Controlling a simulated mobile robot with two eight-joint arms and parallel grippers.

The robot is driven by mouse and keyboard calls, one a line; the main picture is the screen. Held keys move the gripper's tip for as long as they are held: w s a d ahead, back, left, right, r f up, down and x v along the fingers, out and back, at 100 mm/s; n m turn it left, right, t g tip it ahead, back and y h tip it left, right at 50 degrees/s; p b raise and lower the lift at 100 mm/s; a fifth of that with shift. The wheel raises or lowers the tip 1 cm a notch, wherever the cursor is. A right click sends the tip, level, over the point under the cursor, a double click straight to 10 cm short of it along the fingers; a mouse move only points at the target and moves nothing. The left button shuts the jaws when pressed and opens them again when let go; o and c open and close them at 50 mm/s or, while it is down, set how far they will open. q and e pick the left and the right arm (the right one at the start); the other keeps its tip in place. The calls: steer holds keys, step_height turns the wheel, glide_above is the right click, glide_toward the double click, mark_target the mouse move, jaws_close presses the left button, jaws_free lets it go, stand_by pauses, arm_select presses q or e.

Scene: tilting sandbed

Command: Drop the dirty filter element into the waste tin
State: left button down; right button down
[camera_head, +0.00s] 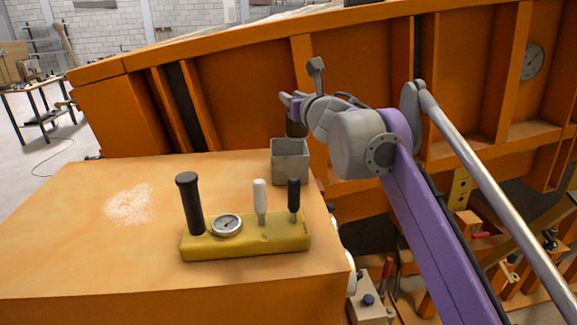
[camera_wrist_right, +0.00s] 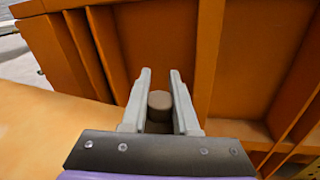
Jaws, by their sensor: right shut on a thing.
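The waste tin (camera_head: 290,163) is a grey, square, open-topped box near the back right corner of the orange cabinet top. My right gripper (camera_head: 294,106) is above it, shut on the dirty filter element (camera_head: 295,129), a dark brown cylinder. The element hangs over the tin's mouth, and its lower end is close to or just behind the rim; I cannot tell whether it is inside. In the right wrist view the brown round end of the element (camera_wrist_right: 159,101) shows between the two grey fingers (camera_wrist_right: 160,88). My left gripper is not in view.
A yellow control block (camera_head: 246,240) with a gauge and several levers stands in front of the tin. A pale sandy patch (camera_head: 130,204) lies on the cabinet top (camera_head: 80,235). The large orange sandbed frame (camera_head: 240,100) rises close behind the tin.

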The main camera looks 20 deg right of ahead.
steer(key=c, duration=0.6)
jaws_free()
steer(key=s+b, duration=0.1)
steer(key=s, duration=0.9)
steer(key=shift+s+a+r, duration=0.3)
steer(key=shift+s+a, duration=0.05)
